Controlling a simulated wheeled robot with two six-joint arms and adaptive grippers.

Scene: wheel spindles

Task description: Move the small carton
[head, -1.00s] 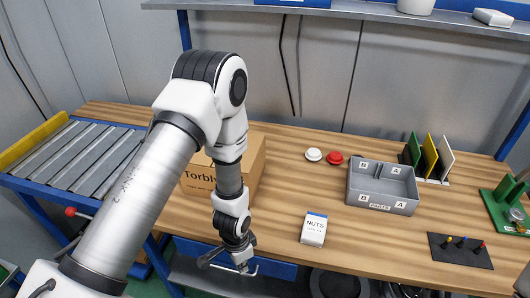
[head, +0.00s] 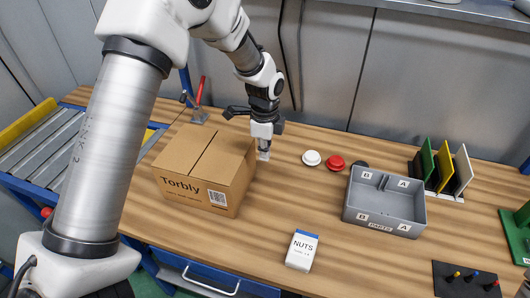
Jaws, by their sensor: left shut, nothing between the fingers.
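The small carton, a white box with a blue top edge marked NUTS (head: 302,251), lies on the wooden table near its front edge. A larger brown cardboard box marked Torbly (head: 205,170) stands on the table to its left. My left gripper (head: 263,156) points down just behind and right of the brown box, near the tabletop. It is shut and empty, well apart from the small carton. My right gripper is not in view.
A grey parts tray (head: 384,222) stands to the right of the carton. A white button (head: 311,158) and a red button (head: 335,162) sit behind. Upright coloured panels (head: 444,169) and a black peg board (head: 466,281) are at right. A roller conveyor (head: 40,150) is at left.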

